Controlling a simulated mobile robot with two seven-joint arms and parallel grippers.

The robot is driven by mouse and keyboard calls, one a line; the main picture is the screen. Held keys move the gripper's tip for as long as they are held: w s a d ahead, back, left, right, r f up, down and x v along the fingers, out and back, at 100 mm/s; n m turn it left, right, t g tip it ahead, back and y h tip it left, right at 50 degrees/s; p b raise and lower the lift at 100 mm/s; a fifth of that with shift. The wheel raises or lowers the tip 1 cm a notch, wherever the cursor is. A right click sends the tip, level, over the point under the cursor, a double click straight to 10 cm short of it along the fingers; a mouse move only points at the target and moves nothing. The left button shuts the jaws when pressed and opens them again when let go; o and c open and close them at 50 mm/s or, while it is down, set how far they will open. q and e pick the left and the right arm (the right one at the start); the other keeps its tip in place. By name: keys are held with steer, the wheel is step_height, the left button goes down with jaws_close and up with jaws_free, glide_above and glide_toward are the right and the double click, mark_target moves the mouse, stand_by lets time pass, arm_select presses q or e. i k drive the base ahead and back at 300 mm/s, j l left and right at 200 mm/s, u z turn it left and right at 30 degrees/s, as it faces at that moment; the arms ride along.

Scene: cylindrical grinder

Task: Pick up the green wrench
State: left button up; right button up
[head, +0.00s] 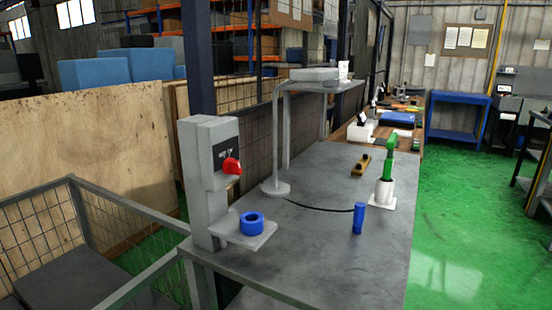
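The green wrench (389,157) stands upright with its lower end in a white cup-like holder (384,194) on the right side of the grey table (320,255). Its upper part shows above the holder; its lower end is hidden inside. Neither of my grippers is in view.
A blue cylinder (358,218) stands in front of the holder, and a yellow-brown block (361,164) lies behind it. A grey machine post (205,180) with a red knob (232,166) and a blue ring (251,224) stands at the left. Green floor (465,220) is clear at right.

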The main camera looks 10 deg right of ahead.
mark_target(389, 161)
steer(key=k+l, duration=0.15)
steer(key=l, duration=0.2)
steer(key=k+l, duration=0.1)
steer(key=l, duration=0.3)
steer(key=k+l, duration=0.15)
steer(key=l, duration=0.2)
steer(key=k+l, duration=0.1)
steer(key=l, duration=0.3)
steer(key=l+u, duration=0.1)
steer(key=l, duration=0.7)
steer(key=i+l, duration=0.15)
steer(key=l, duration=0.2)
steer(key=i+l, duration=0.15)
steer(key=l, duration=0.25)
steer(key=i+l, duration=0.15)
steer(key=i, duration=0.15)
steer(key=i+l, duration=0.15)
steer(key=i, duration=0.15)
steer(key=u, duration=0.05)
